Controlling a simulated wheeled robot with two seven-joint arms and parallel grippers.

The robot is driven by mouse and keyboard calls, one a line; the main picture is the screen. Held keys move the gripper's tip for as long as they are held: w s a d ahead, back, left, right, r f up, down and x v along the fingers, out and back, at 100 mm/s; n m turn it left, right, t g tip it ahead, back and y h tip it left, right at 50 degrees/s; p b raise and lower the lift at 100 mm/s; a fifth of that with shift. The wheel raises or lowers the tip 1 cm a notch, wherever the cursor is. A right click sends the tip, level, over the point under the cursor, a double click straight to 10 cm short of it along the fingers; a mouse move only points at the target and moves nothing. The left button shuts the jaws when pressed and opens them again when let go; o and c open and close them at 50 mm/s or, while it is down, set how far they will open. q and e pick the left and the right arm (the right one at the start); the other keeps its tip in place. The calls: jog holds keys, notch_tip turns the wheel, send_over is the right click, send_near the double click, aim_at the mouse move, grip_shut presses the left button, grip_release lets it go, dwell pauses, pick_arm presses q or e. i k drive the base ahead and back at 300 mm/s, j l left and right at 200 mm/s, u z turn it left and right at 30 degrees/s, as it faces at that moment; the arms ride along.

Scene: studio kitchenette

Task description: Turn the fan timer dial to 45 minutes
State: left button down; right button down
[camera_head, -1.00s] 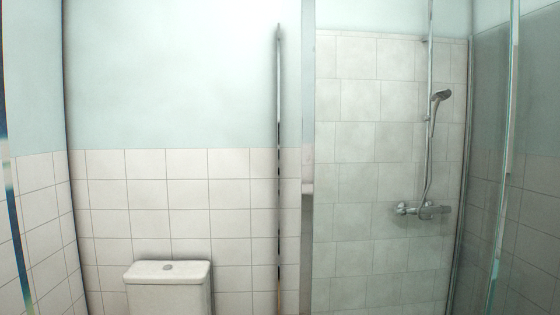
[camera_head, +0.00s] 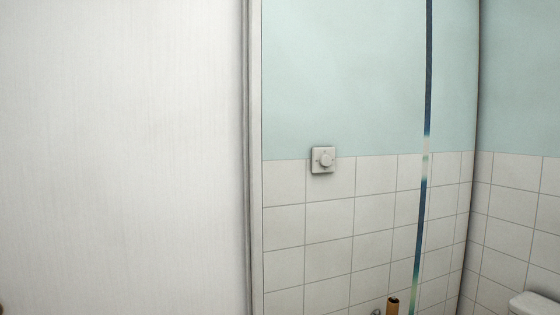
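The fan timer dial (camera_head: 326,159) is a small round pale knob on a square white wall plate (camera_head: 318,168). The plate sits on the wall in the middle of the view, where the pale blue paint meets the white tiles. The dial's markings are too small to read, so its setting cannot be told. Neither of my grippers is in the head view.
A large white panel (camera_head: 120,150), perhaps a door, fills the left side, with a frame edge beside the dial's wall. A thin upright strip (camera_head: 422,180) stands right of the dial. A toilet cistern (camera_head: 535,304) shows at the lower right. A brown-orange object (camera_head: 393,305) is at the bottom.

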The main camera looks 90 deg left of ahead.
aim_at(326, 160)
jog(key=u, duration=2.5)
